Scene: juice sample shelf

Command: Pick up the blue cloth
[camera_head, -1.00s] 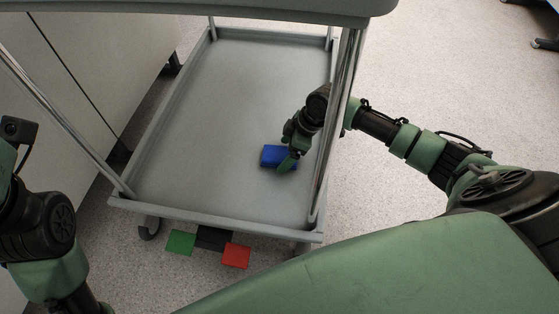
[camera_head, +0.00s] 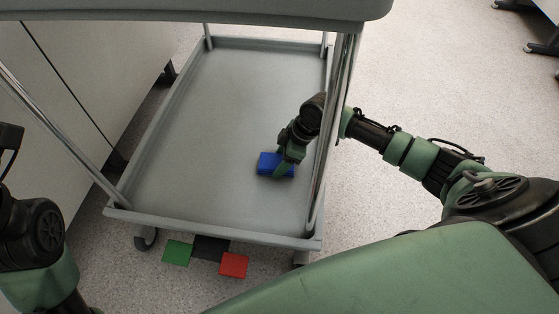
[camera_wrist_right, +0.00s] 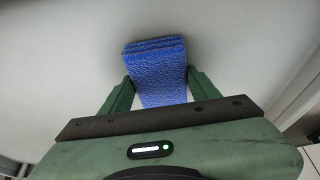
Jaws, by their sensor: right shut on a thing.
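The blue cloth (camera_head: 268,164) is a small folded block over the grey lower shelf of the cart (camera_head: 190,150), towards its right side. My right gripper (camera_head: 283,168) reaches in past the cart's right post and is shut on the cloth. In the right wrist view the cloth (camera_wrist_right: 157,72) sits between the two green fingers (camera_wrist_right: 158,92), one on each side. I cannot tell whether it touches the shelf. My left arm shows at the left edge of the head view, but its fingers are out of sight.
The cart's top shelf (camera_head: 200,12) hangs above, and a chrome post (camera_head: 331,130) stands close to my right wrist. A raised rim surrounds the lower shelf. Green (camera_head: 177,252), black (camera_head: 211,247) and red (camera_head: 233,265) pieces lie by the cart's front edge. The rest of the lower shelf is clear.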

